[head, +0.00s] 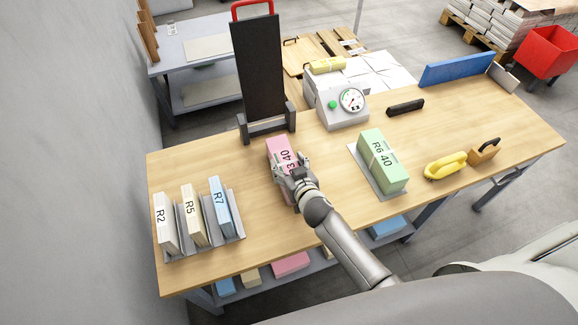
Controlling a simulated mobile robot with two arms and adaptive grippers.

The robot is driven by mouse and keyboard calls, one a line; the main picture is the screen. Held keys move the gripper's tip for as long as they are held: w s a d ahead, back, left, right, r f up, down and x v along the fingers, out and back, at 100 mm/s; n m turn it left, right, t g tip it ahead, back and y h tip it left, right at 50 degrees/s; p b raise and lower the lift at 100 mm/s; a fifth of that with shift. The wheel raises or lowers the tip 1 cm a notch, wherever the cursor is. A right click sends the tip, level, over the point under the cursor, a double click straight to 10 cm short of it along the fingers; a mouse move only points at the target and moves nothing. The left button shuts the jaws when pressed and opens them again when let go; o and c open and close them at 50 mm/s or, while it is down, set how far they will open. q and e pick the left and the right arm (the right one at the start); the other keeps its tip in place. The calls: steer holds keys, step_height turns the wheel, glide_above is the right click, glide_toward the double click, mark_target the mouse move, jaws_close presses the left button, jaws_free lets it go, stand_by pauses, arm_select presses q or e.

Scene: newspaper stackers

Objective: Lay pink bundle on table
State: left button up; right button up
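The pink bundle (279,145), with a partly covered black label, is on or just above the wooden table (330,197), left of the middle. I cannot tell whether it touches the tabletop. My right gripper (290,168) is over its near part, with fingers spread across the bundle's width and close to its sides. The hand hides the near part, and I cannot tell whether the fingers press on it. My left gripper is not in view.
A green bundle (390,172) marked R6 40 lies on a grey tray to the right. A rack (233,225) holds R2, R5 and R7 bundles at left. A black upright stand (258,70) and a dial scale (338,115) stand behind. Yellow (446,166) and orange tools lie at right.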

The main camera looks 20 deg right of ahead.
steer(key=o, duration=0.4)
steer(key=shift+s, duration=0.1)
steer(key=shift+c, duration=0.2)
steer(key=shift+s+f, duration=0.1)
steer(key=shift+f, duration=0.25)
steer(key=v, duration=1.2)
steer(key=shift+r, duration=0.35)
